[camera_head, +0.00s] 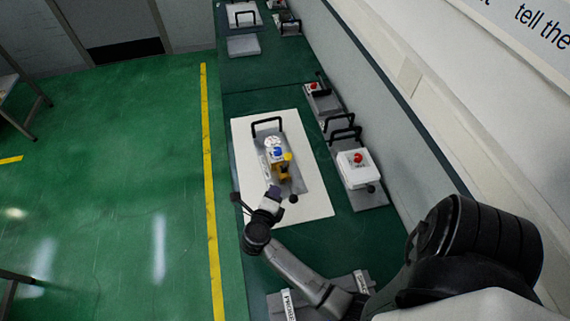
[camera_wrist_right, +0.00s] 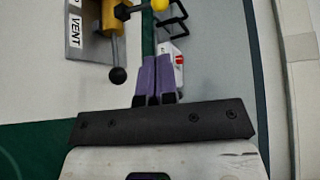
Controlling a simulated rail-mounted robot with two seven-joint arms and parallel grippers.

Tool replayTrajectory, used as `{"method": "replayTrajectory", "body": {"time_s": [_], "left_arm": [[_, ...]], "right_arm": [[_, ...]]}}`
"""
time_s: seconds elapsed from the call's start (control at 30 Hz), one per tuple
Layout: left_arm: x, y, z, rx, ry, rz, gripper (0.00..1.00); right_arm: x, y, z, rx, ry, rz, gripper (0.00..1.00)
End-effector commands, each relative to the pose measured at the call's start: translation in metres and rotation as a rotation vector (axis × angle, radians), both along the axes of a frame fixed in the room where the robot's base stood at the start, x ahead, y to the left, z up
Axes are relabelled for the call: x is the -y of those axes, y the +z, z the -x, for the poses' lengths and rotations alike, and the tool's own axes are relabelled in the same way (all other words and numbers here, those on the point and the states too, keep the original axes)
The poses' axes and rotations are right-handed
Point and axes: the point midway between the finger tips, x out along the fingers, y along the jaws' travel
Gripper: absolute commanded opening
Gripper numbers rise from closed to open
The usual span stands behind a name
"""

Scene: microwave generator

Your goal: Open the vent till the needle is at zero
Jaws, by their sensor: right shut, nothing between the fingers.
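The vent unit is a grey plate (camera_head: 303,186) on a white board. It carries a yellow body (camera_head: 284,173), a blue part (camera_head: 279,152) and a small white round dial (camera_head: 272,142); the needle is too small to read. In the right wrist view a VENT label (camera_wrist_right: 76,31) lies beside the yellow body (camera_wrist_right: 113,22). A rod with a black ball end (camera_wrist_right: 118,75) points down from its black hub. My right gripper (camera_head: 274,191) is shut and empty near the unit's front end. Its purple fingers (camera_wrist_right: 155,78) appear right of the black ball, apart from it in the picture. My left gripper is out of view.
The white board (camera_head: 249,187) lies on a green bench along the wall. A white box with a red button (camera_head: 357,158) stands to the right. Another red-button unit (camera_head: 315,87) is farther back. A labelled plate (camera_head: 290,305) lies near the front.

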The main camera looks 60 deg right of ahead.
Motion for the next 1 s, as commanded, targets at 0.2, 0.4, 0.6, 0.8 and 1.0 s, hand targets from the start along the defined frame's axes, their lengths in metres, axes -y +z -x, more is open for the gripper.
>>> {"method": "replayTrajectory", "body": {"time_s": [0.2,0.4,0.6,0.8,1.0], "left_arm": [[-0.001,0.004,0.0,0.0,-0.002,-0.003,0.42],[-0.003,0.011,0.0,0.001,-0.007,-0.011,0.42],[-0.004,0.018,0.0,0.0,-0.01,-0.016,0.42],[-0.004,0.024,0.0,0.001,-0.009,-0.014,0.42],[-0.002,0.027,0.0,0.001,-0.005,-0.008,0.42]], "right_arm": [[0.011,-0.002,-0.003,0.053,-0.01,-0.01,0.0],[0.043,-0.007,-0.011,0.053,-0.008,-0.007,0.0],[0.079,-0.016,-0.02,0.052,-0.008,-0.008,0.0],[0.108,-0.024,-0.027,0.051,-0.007,-0.008,0.0],[0.125,-0.03,-0.031,0.051,-0.008,-0.009,0.0]]}}
